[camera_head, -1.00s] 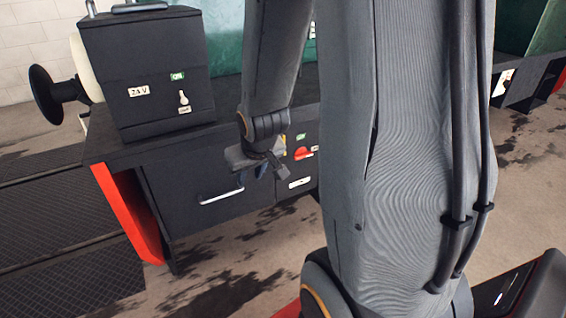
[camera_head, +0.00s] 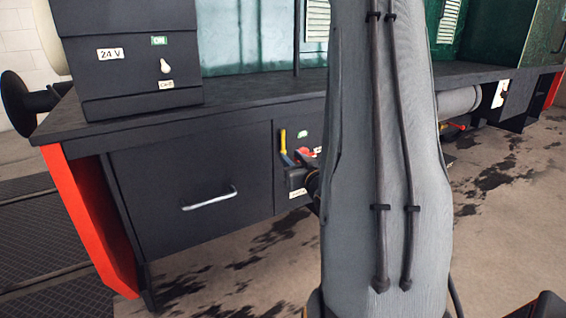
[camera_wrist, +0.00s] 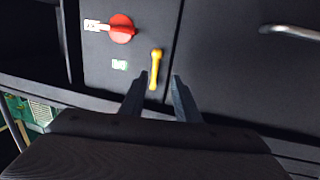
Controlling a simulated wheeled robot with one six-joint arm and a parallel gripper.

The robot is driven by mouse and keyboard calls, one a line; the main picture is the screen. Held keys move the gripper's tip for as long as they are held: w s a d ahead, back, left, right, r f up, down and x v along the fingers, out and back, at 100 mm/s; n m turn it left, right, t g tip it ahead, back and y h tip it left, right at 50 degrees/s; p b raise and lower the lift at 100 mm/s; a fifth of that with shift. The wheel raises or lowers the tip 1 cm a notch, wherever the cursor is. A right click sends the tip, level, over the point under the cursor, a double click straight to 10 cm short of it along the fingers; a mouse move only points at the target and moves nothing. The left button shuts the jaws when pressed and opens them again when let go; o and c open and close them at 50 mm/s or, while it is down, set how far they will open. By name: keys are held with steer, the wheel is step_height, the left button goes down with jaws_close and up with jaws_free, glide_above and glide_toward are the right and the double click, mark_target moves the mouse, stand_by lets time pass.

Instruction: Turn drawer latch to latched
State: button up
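A yellow lever (camera_head: 283,142) sits on the dark panel just right of the drawer (camera_head: 190,180). It points up and down in the head view. In the wrist view, which is upside down, the yellow lever (camera_wrist: 155,68) is upright, with one end between my fingertips, nearer the left finger. My gripper (camera_wrist: 159,78) is open with nothing held. In the head view my gripper (camera_head: 293,172) is at the panel just below the lever, mostly hidden by my arm. I cannot tell whether it touches the lever.
A red knob (camera_wrist: 122,28) with a white label is close to the lever. The drawer's metal handle (camera_head: 210,198) juts out at the left. A black 24 V box (camera_head: 128,65) stands on the ledge above. The floor in front is clear.

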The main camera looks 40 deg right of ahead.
mark_target(283, 142)
steer(key=shift+t, duration=0.3)
steer(key=shift+d+b+x, duration=0.25)
steer(key=shift+b+x, duration=0.15)
steer(key=shift+x, duration=1.5)
steer(key=shift+d+b+x, duration=0.25)
steer(key=shift+b+x, duration=0.1)
steer(key=shift+x, duration=1.6)
steer(key=shift+s+f, duration=0.1)
steer(key=shift+s, duration=0.05)
jaws_close()
